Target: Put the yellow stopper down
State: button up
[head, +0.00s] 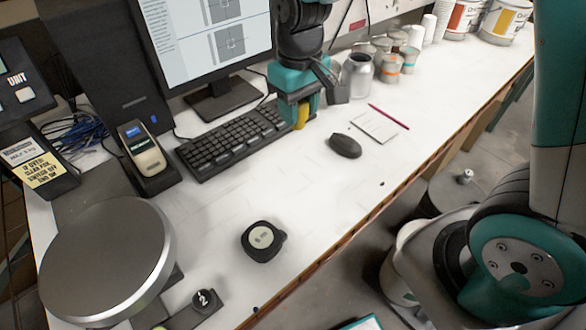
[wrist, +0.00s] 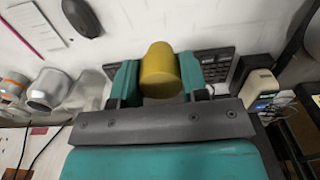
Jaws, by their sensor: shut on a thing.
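The yellow stopper (wrist: 160,70) is a short rounded cylinder held between the two teal fingers of my gripper (wrist: 158,80) in the wrist view. In the head view my gripper (head: 301,114) is over the right end of the keyboard, near the back of the desk. The stopper (head: 301,117) shows there as a small yellow piece between the fingers, partly hidden by them. I cannot tell how far it is above the desk.
The white desk (head: 330,205) is clear in the middle. Nearby are the keyboard (head: 228,142), a black mouse (head: 345,145), a notepad (head: 374,127) with a red pencil (head: 388,117), and a silver canister (head: 358,75).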

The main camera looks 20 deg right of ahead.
notch_tip(320, 180, down, 18)
jog(key=p, duration=0.3)
jog(key=shift+s+d+f, duration=0.1)
jog(key=shift+f, duration=0.05)
jog(key=shift+f, duration=0.2)
jog(key=o, duration=0.9)
jog(key=shift+r, duration=0.15)
